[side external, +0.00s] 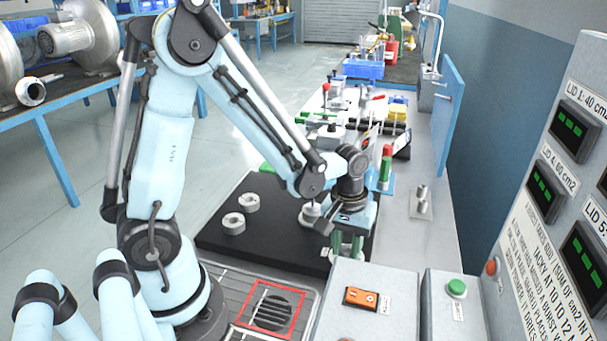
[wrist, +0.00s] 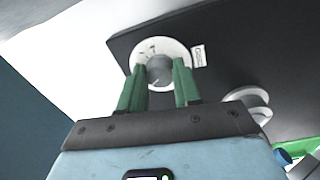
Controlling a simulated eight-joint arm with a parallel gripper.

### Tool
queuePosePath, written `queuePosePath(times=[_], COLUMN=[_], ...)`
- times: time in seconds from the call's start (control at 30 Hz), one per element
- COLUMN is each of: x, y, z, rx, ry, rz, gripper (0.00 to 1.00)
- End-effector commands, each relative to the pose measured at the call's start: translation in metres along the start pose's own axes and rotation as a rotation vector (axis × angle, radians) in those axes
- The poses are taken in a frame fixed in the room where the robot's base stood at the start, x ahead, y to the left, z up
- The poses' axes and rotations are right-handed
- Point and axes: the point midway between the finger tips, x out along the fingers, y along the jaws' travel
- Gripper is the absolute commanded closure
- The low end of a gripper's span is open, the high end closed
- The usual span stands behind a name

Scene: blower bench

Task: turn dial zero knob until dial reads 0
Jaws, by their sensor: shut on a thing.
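In the wrist view a white round dial face (wrist: 177,46) with small dark marks sits on the black plate. A grey round knob (wrist: 159,72) is at its centre. My gripper (wrist: 160,68) has green fingers on either side of the knob, shut on it. The marks are too small to read, so I cannot tell what the dial reads. A small white label (wrist: 198,56) is beside the dial. In the side view my gripper (side external: 346,246) points down at the front right of the black plate (side external: 270,252); the knob is hidden there.
Two pale ring-shaped parts (side external: 234,223) (side external: 249,202) lie on the plate's left. A pale round part (side external: 310,213) stands left of my gripper. A box with an orange switch (side external: 361,299) and one with a green button (side external: 456,287) are in front. A grey lid-label panel stands right.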

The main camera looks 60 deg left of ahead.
Motion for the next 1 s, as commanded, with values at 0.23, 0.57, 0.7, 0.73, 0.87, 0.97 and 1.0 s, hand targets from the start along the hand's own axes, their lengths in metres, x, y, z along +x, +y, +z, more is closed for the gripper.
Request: queuePosePath(times=[0.23, 0.57, 0.7, 0.73, 0.87, 0.97, 1.0], x=[0.000, 0.000, -0.002, -0.004, -0.015, -0.028, -0.034], y=[0.000, 0.000, 0.000, 0.000, 0.000, 0.000, 0.000], z=[0.000, 0.000, 0.000, 0.000, 0.000, 0.000, 0.000], rx=[0.002, 0.002, 0.002, 0.002, 0.002, 0.002, 0.001], ry=[0.000, 0.000, 0.000, 0.000, 0.000, 0.000, 0.000], rz=[0.001, 0.000, 0.000, 0.000, 0.000, 0.000, 0.000], gripper=[0.60, 0.42, 0.42, 0.42, 0.42, 0.42, 0.42])
